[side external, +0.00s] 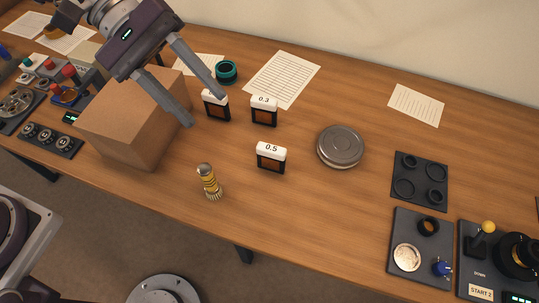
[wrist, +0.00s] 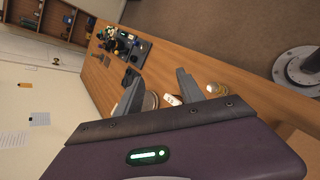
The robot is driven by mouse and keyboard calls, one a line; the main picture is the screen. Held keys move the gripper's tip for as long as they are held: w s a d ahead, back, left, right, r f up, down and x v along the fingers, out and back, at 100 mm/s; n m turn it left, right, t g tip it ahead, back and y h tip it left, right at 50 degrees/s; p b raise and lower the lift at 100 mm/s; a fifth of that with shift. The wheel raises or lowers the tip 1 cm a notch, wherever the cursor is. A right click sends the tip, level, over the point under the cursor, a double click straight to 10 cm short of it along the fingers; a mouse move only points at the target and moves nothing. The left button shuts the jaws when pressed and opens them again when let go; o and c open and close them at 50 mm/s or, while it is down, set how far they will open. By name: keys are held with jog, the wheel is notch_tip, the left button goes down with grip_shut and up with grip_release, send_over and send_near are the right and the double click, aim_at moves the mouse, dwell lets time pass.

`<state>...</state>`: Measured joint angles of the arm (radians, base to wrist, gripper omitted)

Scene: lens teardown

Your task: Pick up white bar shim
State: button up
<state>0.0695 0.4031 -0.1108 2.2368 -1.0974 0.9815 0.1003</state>
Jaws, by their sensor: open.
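Several white bars sit on small dark stands with orange-brown fronts. One white bar marked 0.3 (side external: 264,101) stands mid-table, and one marked 0.5 (side external: 271,152) stands nearer the front edge. A third white-topped stand (side external: 217,108) is left of the 0.3 one, its top partly hidden by my finger. My gripper (side external: 206,111) is open, with nothing visible between its fingers, and hangs above the table at the left, near the third stand. In the wrist view, my gripper (wrist: 158,76) points along the table, and one white bar (wrist: 172,100) shows between the fingers, farther off.
A cardboard-brown box (side external: 140,125) stands close below my gripper. A yellow-banded brush-like tool (side external: 209,181) stands near the front edge. A round metal lidded dish (side external: 341,146) and dark trays (side external: 419,182) lie to the right. The table between dish and stands is clear.

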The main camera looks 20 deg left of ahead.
jog(key=w+d+f+n+h, duration=0.2)
jog(key=w+f+n, duration=0.1)
jog(key=f, duration=0.2)
jog(key=w+d+f+n+h, duration=0.1)
jog(key=w+d+f+n, duration=0.2)
jog(key=f, duration=0.3)
jog(key=n+t+h, duration=0.1)
jog(key=n+t, duration=0.2)
jog(key=n, duration=0.2)
send_near(283, 160)
jog(key=w+d+f, duration=0.2)
jog(key=f, duration=0.1)
jog(key=shift+d, duration=0.2)
jog(key=x, duration=0.4)
jog(key=s+x, duration=0.1)
jog(key=x, duration=0.1)
jog(key=shift+d, duration=0.15)
jog(key=shift+d+f, duration=0.15)
jog(key=shift+d, duration=0.3)
jog(key=shift+w, duration=0.1)
grip_shut()
